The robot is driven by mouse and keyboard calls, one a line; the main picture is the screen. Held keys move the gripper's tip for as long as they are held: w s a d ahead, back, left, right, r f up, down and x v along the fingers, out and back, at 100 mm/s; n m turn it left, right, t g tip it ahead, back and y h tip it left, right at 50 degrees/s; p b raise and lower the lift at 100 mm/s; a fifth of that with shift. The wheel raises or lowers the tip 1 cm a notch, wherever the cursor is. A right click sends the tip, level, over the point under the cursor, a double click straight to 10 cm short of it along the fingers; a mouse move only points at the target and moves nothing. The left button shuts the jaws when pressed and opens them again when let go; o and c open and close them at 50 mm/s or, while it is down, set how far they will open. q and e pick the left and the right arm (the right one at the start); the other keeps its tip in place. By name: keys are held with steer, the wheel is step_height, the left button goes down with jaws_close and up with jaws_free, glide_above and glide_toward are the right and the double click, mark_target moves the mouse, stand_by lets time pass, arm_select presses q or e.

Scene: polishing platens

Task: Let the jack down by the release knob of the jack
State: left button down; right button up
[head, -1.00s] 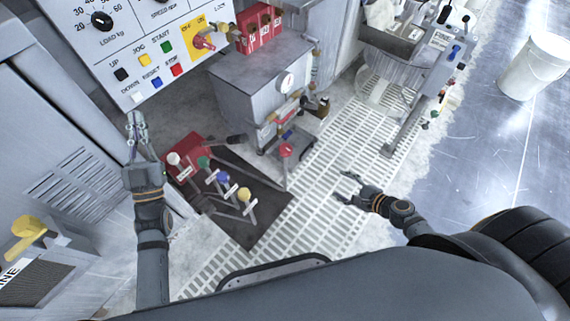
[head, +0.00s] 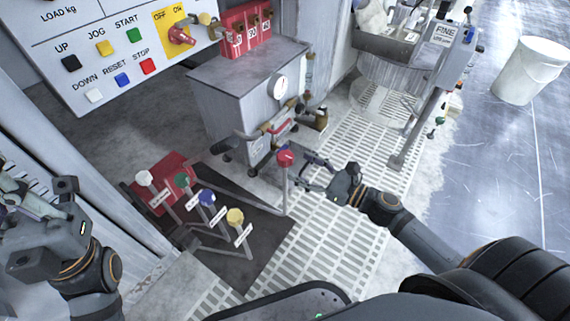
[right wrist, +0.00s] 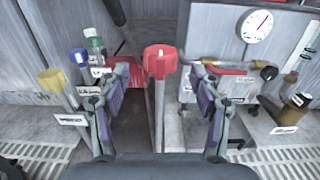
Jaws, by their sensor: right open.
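A red star-shaped knob (head: 285,158) tops an upright grey post beside the dark mat. In the right wrist view, the red knob (right wrist: 159,60) appears centred between my spread fingers; contact cannot be told. My right gripper (head: 307,172) is open and empty, just right of the post. Nearby, a red block (head: 150,198) sits among levers with a white knob (head: 143,178), a green knob (head: 182,180), a blue knob (head: 207,197) and a yellow knob (head: 235,216). Their tags are unreadable. My left gripper (head: 30,190) is at the left edge, partly cut off.
A grey cabinet (head: 245,85) with a gauge (head: 279,87) and red boxes stands behind the knobs. A button panel (head: 110,45) is at upper left. Pale floor grating (head: 320,235) lies around the mat. A white bucket (head: 530,70) stands far right.

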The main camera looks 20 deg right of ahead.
mark_target(292, 161)
steer(key=x, duration=0.5)
steer(key=shift+d+r, duration=0.1)
steer(key=shift+w+a+b, duration=0.3)
steer(key=shift+w+a, duration=0.1)
steer(key=shift+w, duration=0.1)
steer(key=c, duration=1.2)
steer(key=shift+o, duration=0.2)
